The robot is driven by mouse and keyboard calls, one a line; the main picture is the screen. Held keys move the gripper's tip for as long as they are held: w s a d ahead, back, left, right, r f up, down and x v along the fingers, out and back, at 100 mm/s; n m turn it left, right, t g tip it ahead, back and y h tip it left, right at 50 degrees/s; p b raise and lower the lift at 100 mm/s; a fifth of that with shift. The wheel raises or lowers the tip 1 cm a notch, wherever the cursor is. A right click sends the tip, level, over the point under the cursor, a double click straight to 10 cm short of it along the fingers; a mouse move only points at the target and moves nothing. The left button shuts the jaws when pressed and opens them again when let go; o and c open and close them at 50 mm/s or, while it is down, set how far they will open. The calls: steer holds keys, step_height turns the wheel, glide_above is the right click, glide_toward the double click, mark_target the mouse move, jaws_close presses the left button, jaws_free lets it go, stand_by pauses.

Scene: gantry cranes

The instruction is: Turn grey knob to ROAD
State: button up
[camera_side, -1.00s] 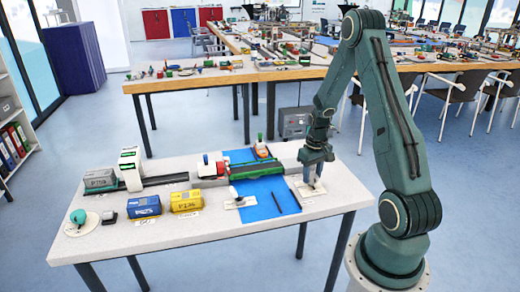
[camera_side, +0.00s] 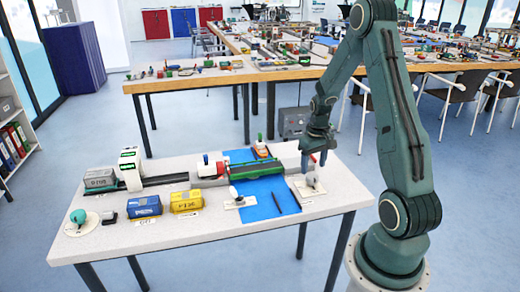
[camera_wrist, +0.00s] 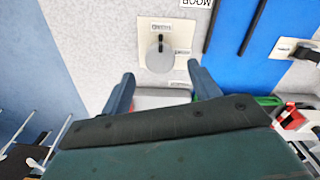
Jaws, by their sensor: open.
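A grey knob (camera_side: 312,180) stands on a pale plate (camera_side: 305,190) at the right end of the near table. In the wrist view the knob (camera_wrist: 160,57) sits on its plate, with a dark mark on its side toward a small label (camera_wrist: 161,27). The label's letters are too small to read, and I cannot tell which setting the knob is at. My gripper (camera_side: 316,162) is above the knob, apart from it. In the wrist view my gripper (camera_wrist: 161,76) has its fingers wide apart with nothing between them.
A second knob (camera_side: 237,194) stands on a plate left of the blue mat (camera_side: 265,205). A green and grey crane track (camera_side: 258,168) runs behind. Blue (camera_side: 145,206) and yellow (camera_side: 187,201) boxes stand to the left.

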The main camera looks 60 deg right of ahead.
mark_target(312, 176)
step_height(312, 176, up, 10)
steer(key=shift+f, duration=0.2)
stand_by(0.7)
steer(key=a+r+n+t+h, duration=0.1)
steer(key=a+r, duration=0.5)
steer(key=a, duration=0.2)
steer(key=a+r+n+t, duration=0.1)
steer(key=a+r+n, duration=0.1)
steer(key=a+r, duration=0.5)
steer(key=s+a+r+n+t, duration=0.1)
steer(key=s+a, duration=0.3)
steer(key=a, duration=0.3)
steer(key=s+a+n+t+y, duration=0.1)
steer(key=s+a+t, duration=0.1)
steer(key=s+a, duration=0.3)
steer(key=shift+s+a+r+n+t, duration=0.3)
steer(key=shift+a+r+n, duration=0.1)
steer(key=shift+a, duration=0.8)
